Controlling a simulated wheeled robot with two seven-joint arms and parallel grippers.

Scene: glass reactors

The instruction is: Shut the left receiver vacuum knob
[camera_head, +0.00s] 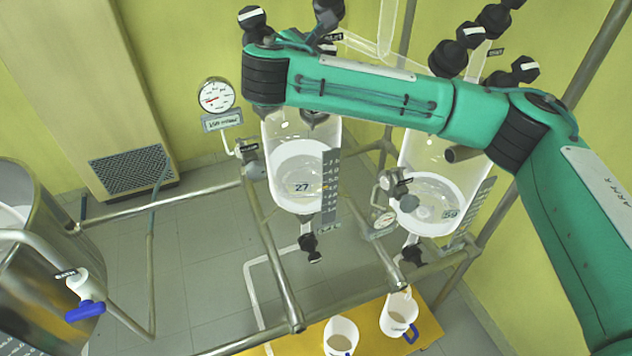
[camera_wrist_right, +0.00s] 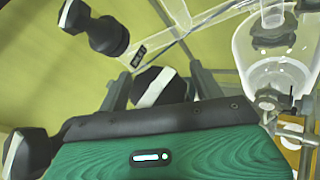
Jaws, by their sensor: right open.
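The left receiver (camera_head: 297,175) is a clear glass vessel with liquid and a scale beside it. Black knobs with white stripes stand above it, one at the upper left (camera_head: 252,20) and one at the top (camera_head: 328,10). My right arm crosses in front of the receiver's top and hides part of it. In the wrist view my right gripper (camera_wrist_right: 162,76) is open, its two grey fingers on either side of a black knob with a white stripe (camera_wrist_right: 150,92). I cannot tell whether they touch it. Which knob is the vacuum one cannot be read. My left gripper is out of view.
More knobs (camera_head: 471,35) sit above the right receiver (camera_head: 432,190). A dial gauge (camera_head: 216,96) hangs left. Metal rails (camera_head: 275,255) run below. Two cups (camera_head: 341,336) (camera_head: 398,314) stand on a yellow surface. In the wrist view, another knob (camera_wrist_right: 108,36) is close beside the fingers.

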